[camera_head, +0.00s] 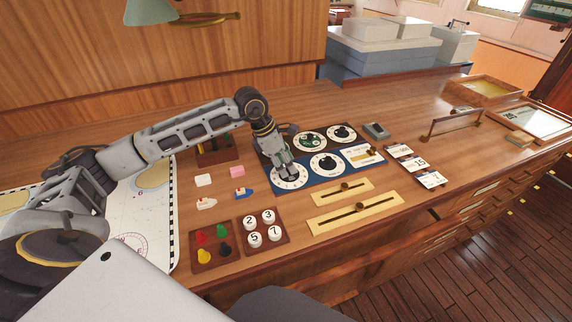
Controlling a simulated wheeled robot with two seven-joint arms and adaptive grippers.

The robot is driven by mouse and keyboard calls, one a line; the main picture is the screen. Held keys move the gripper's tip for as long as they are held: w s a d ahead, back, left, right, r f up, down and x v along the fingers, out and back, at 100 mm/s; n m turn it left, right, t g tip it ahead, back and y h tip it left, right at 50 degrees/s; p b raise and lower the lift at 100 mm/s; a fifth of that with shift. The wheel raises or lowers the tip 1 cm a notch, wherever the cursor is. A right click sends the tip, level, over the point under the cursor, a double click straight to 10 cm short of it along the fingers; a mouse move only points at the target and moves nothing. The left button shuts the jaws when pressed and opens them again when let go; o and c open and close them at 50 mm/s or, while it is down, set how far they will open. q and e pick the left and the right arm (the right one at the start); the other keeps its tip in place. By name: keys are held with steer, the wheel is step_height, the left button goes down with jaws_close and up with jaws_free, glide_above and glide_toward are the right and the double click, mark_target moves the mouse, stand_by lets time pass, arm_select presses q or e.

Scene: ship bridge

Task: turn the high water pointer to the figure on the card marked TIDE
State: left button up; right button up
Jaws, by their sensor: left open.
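My left gripper (287,168) is open and points down over the lower-left white dial (292,183) on the blue panel. It hides the middle of that dial and any pointer there; I cannot tell whether it touches. A second white dial (326,164) with a dark knob is to its right on the blue panel. A dark panel behind holds two more dials, one with green (311,141) and one with a black knob (342,133). Cards (431,180) with dark headers and figures stand to the right; their words are too small to read. My right gripper is out of view.
Two brass slider plates (325,218) lie in front of the dials. A tray of numbered pieces (240,240), a tray of coloured pegs (205,259) and small boat models (243,194) lie left. A brass rail (432,134) stands right. Bare wood (385,112) is behind the panels.

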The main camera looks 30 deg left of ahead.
arm_select(q)
steer(key=v, duration=1.1)
steer(key=shift+s, duration=0.15)
stand_by(0.4)
